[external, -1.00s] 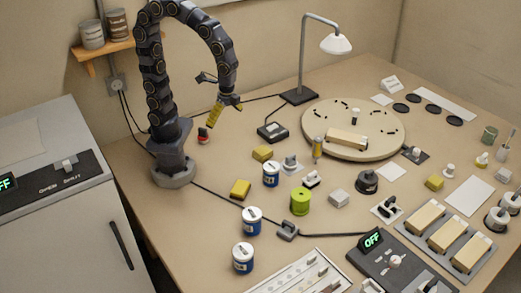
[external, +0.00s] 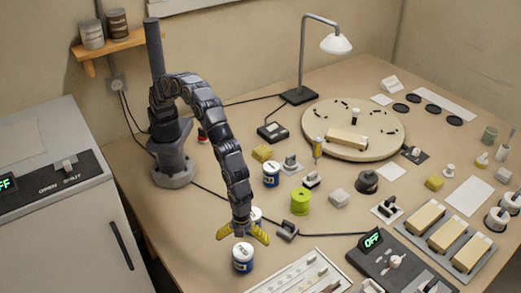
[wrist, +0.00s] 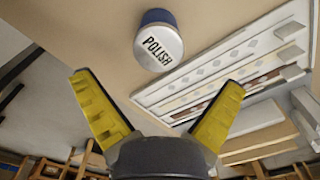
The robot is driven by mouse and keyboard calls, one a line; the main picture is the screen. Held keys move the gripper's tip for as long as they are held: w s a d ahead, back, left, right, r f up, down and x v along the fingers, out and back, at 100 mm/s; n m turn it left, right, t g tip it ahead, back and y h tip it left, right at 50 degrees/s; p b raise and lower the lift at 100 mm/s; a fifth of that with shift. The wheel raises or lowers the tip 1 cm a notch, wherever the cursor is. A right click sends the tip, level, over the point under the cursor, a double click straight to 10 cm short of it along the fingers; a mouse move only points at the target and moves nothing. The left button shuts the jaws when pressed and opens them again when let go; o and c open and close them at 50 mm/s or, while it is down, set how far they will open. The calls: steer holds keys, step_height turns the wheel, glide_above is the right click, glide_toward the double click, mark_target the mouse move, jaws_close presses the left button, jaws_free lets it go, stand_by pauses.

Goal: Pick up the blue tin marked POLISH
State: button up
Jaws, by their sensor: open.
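The blue tin marked POLISH (wrist: 160,46) stands upright with its pale lettered lid facing the wrist camera. It appears to be the front blue tin (external: 243,261) in the external view, left of the pale tray. My gripper (external: 243,239) is open and empty, with its yellow fingers spread wide just above and behind that tin. In the wrist view the gripper (wrist: 158,82) has the tin beyond the fingertips, roughly centred between them and not between the fingers. Contact is not visible.
A second blue tin (external: 257,215) is mostly hidden behind my gripper; a third (external: 271,174) stands farther back. The pale tray (wrist: 150,98) lies close to the POLISH tin. A lime-green spool (external: 300,202) and a cable clip (external: 286,230) are to the right.

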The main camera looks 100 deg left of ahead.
mark_target(243, 251)
step_height(243, 251, down, 7)
steer(key=shift+s+a, duration=0.1)
steer(key=shift+s, duration=0.05)
steer(key=shift+r, duration=0.1)
steer(key=c, duration=1.2)
